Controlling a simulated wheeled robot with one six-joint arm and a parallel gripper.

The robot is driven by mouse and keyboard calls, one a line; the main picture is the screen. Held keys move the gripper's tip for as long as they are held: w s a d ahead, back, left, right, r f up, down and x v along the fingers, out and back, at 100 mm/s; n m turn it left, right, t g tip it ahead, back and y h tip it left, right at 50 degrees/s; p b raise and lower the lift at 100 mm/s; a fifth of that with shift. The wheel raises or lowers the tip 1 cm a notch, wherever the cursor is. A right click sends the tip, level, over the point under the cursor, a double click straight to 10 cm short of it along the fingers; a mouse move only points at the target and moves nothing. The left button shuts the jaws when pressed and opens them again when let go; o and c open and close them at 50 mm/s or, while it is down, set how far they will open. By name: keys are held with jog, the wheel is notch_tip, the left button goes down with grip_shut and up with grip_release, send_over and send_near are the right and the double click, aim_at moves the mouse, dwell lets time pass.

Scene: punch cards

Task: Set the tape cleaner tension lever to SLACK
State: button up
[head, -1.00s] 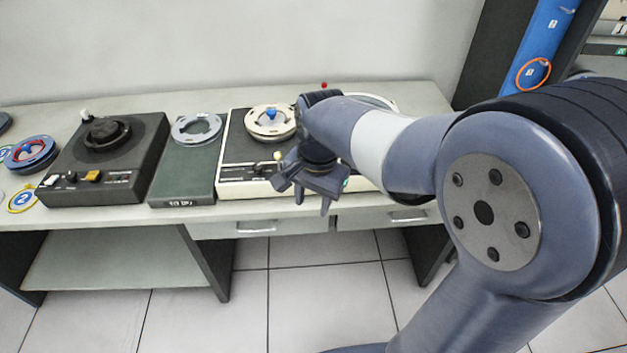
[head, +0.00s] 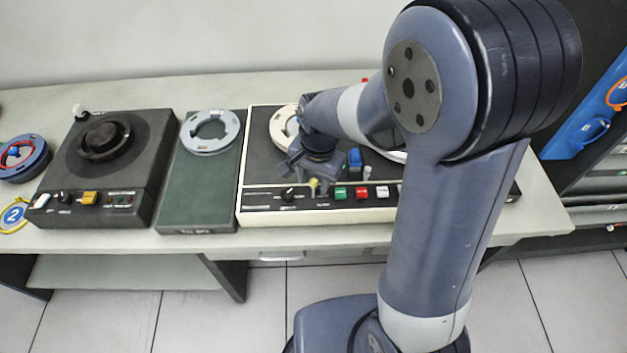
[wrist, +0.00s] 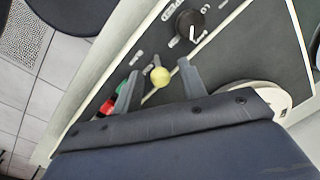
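The tape cleaner (head: 246,165) is the cream-edged machine with a dark top on the table. A small lever with a pale yellow knob (head: 313,184) stands on its front panel. In the wrist view, the yellow knob (wrist: 160,76) sits between the two fingers of my gripper (wrist: 158,70), with a gap on each side. My gripper (head: 314,168) is open over the panel in the head view. The lever's shaft is mostly hidden, and its lettering is too small to read, so its setting cannot be told.
A black rotary knob (wrist: 189,25) lies beside the lever, and green and red buttons (head: 341,193) on its other side. A reel (head: 278,125) sits behind my gripper. A green-topped plate with a grey ring (head: 210,132) and a dark machine (head: 105,160) stand to the left.

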jog(key=shift+f, duration=0.6)
jog(key=shift+c, duration=0.6)
grip_shut()
